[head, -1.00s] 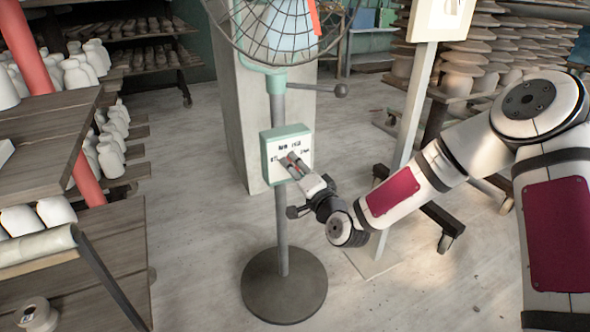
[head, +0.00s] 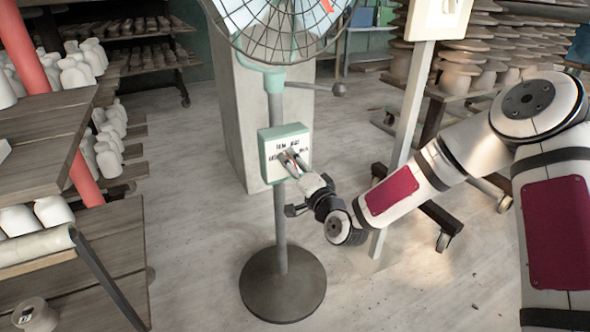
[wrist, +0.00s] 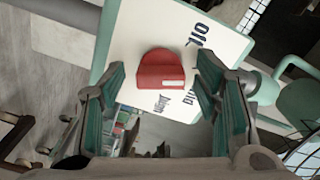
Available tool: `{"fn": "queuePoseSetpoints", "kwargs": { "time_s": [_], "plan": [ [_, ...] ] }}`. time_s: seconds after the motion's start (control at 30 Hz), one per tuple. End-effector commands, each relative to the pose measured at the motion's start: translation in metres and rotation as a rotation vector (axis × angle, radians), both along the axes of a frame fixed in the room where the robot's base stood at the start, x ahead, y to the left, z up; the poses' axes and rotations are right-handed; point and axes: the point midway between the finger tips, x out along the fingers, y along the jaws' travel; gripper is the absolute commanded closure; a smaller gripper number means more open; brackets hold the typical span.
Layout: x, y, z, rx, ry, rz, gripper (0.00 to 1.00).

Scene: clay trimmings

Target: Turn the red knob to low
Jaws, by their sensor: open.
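The red knob (wrist: 161,72) is on the white front face (wrist: 135,50) of a pale green control box (head: 268,160) on the fan's pole. The knob is round with one flattened side, and a white mark shows near its lower right edge in the wrist view. Printed labels surround it; "Off" (wrist: 201,33) is readable at upper right, the others are hard to read. My gripper (head: 289,158) is at the box face. In the wrist view its teal-padded fingers are open on either side of the knob, with gaps; contact is not visible. In the head view the fingers mostly hide the knob.
The fan cage (head: 280,25) is above the box, and its round base (head: 283,285) stands on the floor. Wooden shelves with white pottery (head: 40,150) are at left. Open floor lies between.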

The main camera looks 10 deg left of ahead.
Motion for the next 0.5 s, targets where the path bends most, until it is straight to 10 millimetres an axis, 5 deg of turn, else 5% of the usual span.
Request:
{"fn": "queuePoseSetpoints", "kwargs": {
  "time_s": [0.17,0.5],
  "plan": [
    [-0.01,-0.008,0.0,-0.001,0.0,0.0,0.43],
    [-0.065,-0.045,-0.001,-0.002,0.001,0.0,0.43]
  ]
}}
